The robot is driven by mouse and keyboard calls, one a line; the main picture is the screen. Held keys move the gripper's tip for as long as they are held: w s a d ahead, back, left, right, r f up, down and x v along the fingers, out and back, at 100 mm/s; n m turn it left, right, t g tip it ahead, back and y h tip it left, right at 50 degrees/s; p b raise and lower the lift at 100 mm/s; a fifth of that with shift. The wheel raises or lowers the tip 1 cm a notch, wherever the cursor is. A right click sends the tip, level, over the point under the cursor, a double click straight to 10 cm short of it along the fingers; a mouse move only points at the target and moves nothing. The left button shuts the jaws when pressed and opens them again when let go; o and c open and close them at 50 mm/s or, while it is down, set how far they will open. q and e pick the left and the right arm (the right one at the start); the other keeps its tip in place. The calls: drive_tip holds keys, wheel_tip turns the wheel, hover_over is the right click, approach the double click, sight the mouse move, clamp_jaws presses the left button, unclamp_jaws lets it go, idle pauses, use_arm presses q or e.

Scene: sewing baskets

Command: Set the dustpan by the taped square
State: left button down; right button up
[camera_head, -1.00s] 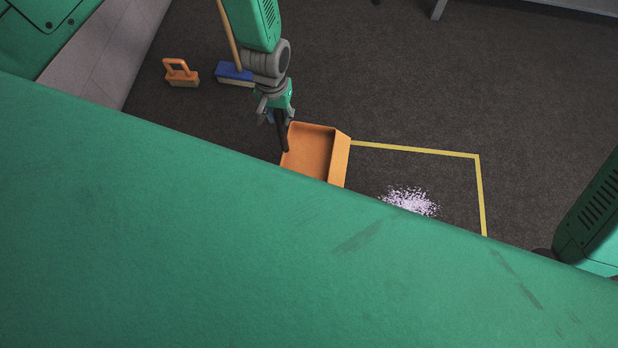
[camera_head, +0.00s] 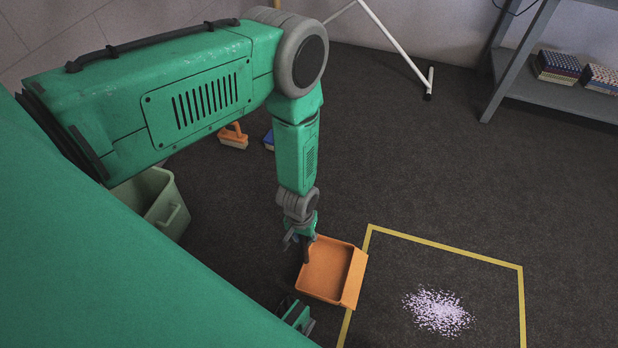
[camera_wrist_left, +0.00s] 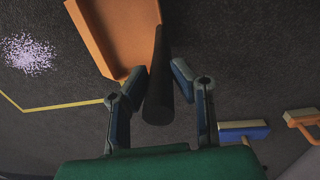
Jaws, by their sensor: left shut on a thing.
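The orange dustpan (camera_head: 325,272) is at the left edge of the yellow taped square (camera_head: 450,250), its right side at or over the tape line. My left gripper (camera_head: 305,238) is shut on the dustpan's dark handle, which also shows between the fingers in the left wrist view (camera_wrist_left: 158,85). The dustpan's orange pan (camera_wrist_left: 112,35) extends beyond the fingers there. I cannot tell whether the pan rests on the floor. A pile of pale bits (camera_head: 438,311) lies inside the square.
A pale green bin (camera_head: 160,200) stands left, below my left arm. An orange-handled brush (camera_head: 233,136) and a blue broom head (camera_wrist_left: 243,131) lie behind the arm. A grey shelf (camera_head: 560,95) with boxes stands at back right. Dark floor between is clear.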

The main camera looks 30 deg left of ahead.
sight(303, 246)
use_arm(q)
wheel_tip(303, 246, down, 6)
drive_tip(key=b, duration=0.2)
drive_tip(key=shift+f+b, duration=0.2)
drive_tip(key=shift+b, duration=0.15)
drive_tip(key=shift+r, duration=0.1)
drive_tip(key=c, duration=1.3)
unclamp_jaws()
drive_tip(key=shift+c, duration=0.2)
